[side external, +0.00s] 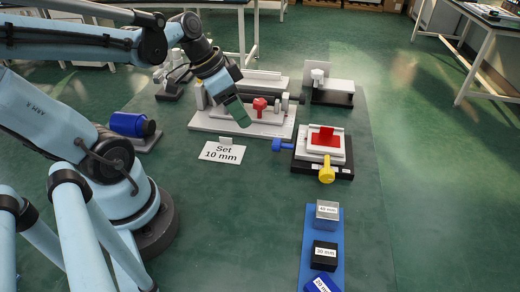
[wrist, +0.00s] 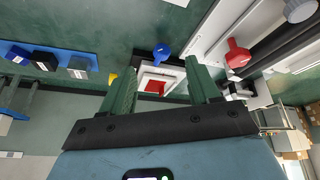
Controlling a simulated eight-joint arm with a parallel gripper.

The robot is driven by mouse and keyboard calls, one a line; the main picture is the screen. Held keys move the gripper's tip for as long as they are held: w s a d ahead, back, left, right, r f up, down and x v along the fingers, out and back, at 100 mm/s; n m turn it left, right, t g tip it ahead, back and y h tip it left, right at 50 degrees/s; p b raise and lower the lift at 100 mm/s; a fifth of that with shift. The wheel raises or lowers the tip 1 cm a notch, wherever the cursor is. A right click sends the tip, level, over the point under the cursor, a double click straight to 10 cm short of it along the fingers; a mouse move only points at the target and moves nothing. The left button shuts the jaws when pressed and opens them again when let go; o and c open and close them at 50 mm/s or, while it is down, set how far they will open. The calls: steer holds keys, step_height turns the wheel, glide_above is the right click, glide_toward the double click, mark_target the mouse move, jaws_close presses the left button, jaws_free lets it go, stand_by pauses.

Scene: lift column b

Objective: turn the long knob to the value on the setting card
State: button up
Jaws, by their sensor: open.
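The setting card (side external: 222,152) reads "Set 10 mm" and lies on the floor mat. To its right is a small white stage with a red top plate (side external: 326,138) on a black base. A blue knob (side external: 282,144) sticks out of its left side and a yellow knob (side external: 327,171) out of its front. I cannot tell which is the long knob. My gripper (side external: 238,112) is open and empty, pointing down by the grey rail fixture, left of its red knob (side external: 260,104). In the wrist view the blue knob (wrist: 161,52) shows beyond my open fingertips (wrist: 160,68).
The grey rail fixture (side external: 205,122) lies behind the card. A blue strip (side external: 335,236) at front right carries grey, black and blue blocks marked 40, 30 and 20 mm. A blue cylinder (side external: 128,123) lies at left. The mat between card and strip is clear.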

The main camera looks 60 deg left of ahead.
steer(key=s+a+r+m+t+h, duration=0.2)
steer(key=a+m+h, duration=0.2)
steer(key=a+m, duration=0.25)
steer(key=x, duration=1)
steer(key=v, duration=1)
steer(key=shift+s+a+n, duration=0.15)
steer(key=shift+a+n, duration=0.15)
steer(key=shift+n, duration=0.05)
steer(key=g+y, duration=0.6)
steer(key=g, duration=0.1)
glide_toward(279, 140)
step_height(279, 140, down, 10)
steer(key=shift+s+d+r, duration=0.1)
steer(key=shift+s, duration=0.05)
